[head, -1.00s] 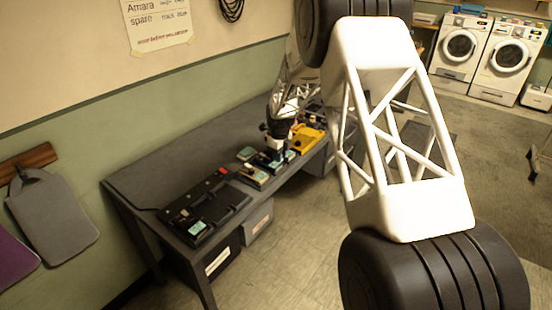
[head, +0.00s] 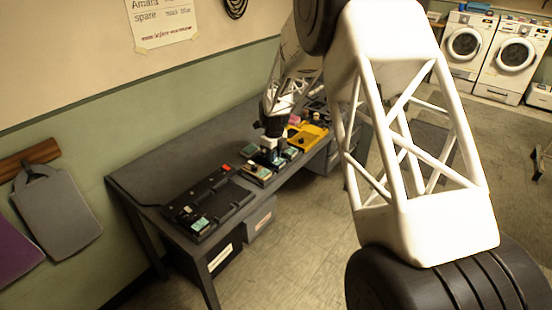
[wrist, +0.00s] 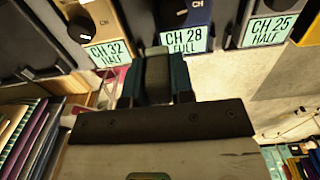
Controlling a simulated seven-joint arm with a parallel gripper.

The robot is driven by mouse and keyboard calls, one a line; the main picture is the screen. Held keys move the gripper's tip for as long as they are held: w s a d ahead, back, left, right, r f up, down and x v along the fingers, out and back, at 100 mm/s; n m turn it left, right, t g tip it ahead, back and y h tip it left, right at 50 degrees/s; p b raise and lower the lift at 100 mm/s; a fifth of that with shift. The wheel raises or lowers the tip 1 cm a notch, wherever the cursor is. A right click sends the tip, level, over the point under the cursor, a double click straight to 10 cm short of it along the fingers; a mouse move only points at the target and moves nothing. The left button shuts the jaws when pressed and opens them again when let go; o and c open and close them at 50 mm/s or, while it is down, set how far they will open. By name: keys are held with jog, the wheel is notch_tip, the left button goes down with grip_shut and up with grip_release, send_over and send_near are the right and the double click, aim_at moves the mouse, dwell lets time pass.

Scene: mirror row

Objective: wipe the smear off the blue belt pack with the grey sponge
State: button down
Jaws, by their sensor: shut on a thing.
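My gripper (wrist: 156,85) is shut on a grey block that looks like the sponge (wrist: 157,74), in the middle of the wrist view. The blue belt pack (wrist: 186,13) is at the top, with a "CH 28 FULL" label on its near end. The sponge is just in front of that label, slightly left; I cannot tell whether they touch. No smear can be made out. In the head view my gripper (head: 271,150) is low over the row of packs on the dark table (head: 150,165) and partly hides it.
A "CH 32 HALF" pack (wrist: 98,22) is left of the blue one and a "CH 25 HALF" pack (wrist: 272,10) right. A black case (head: 205,202) lies at the near end. Bins (head: 260,217) sit below.

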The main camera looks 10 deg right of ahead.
jog(key=shift+r, duration=2.85)
jog(key=shift+a, duration=0.1)
